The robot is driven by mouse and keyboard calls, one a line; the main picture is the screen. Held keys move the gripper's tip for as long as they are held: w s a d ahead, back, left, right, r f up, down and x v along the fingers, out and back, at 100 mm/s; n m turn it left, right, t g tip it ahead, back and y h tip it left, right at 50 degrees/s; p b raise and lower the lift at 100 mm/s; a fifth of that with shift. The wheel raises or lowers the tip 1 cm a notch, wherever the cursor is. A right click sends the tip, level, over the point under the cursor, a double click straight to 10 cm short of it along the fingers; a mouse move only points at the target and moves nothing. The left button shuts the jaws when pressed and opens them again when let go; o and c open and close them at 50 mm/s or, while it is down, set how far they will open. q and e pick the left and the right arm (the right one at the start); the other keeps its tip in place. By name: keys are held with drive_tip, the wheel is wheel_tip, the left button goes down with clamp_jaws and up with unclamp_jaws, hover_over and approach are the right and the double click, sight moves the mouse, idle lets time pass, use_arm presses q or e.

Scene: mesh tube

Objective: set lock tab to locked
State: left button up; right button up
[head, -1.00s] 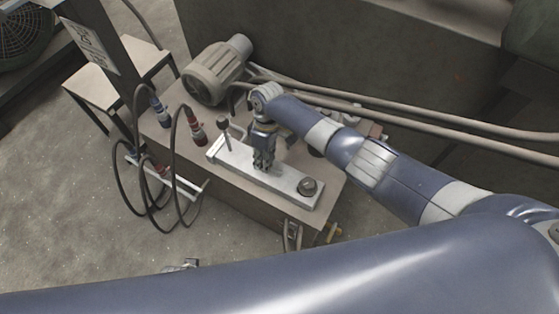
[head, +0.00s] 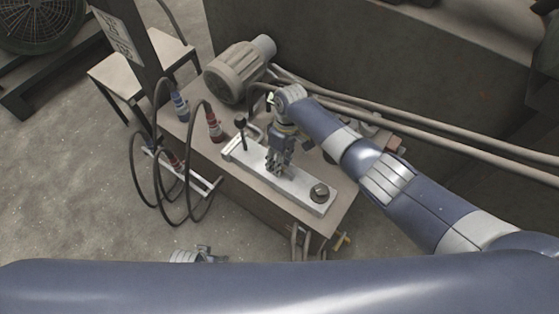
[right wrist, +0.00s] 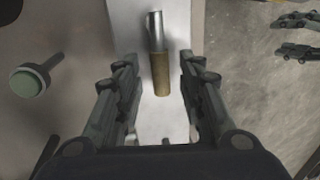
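The pale metal plate (head: 300,190) lies on top of the box-like bench. My right gripper (head: 277,168) points down over its middle in the head view. In the right wrist view, the right gripper (right wrist: 160,100) is open, its fingers apart. Between them shows a slim pin (right wrist: 160,72), silver at one end and brass-coloured at the other, lying against the pale plate. I cannot tell whether this pin is the lock tab, nor whether the fingers touch it. My left gripper (right wrist: 297,35) is open over the floor in the right wrist view; in the head view it shows only partly (head: 203,255).
A black-knobbed lever (head: 240,122) stands by the plate's left end, and a dark round knob (head: 319,192) sits at its right end. A motor (head: 238,72), red and blue connectors and looped black cables (head: 135,170) are nearby. A green-capped button (right wrist: 27,82) is left of the gripper.

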wheel_tip(320, 180, up, 12)
drive_tip(key=w+d, duration=0.1)
drive_tip(key=w, duration=0.1)
drive_tip(key=shift+d, duration=0.2)
idle(0.3)
drive_tip(key=shift+f, duration=0.15)
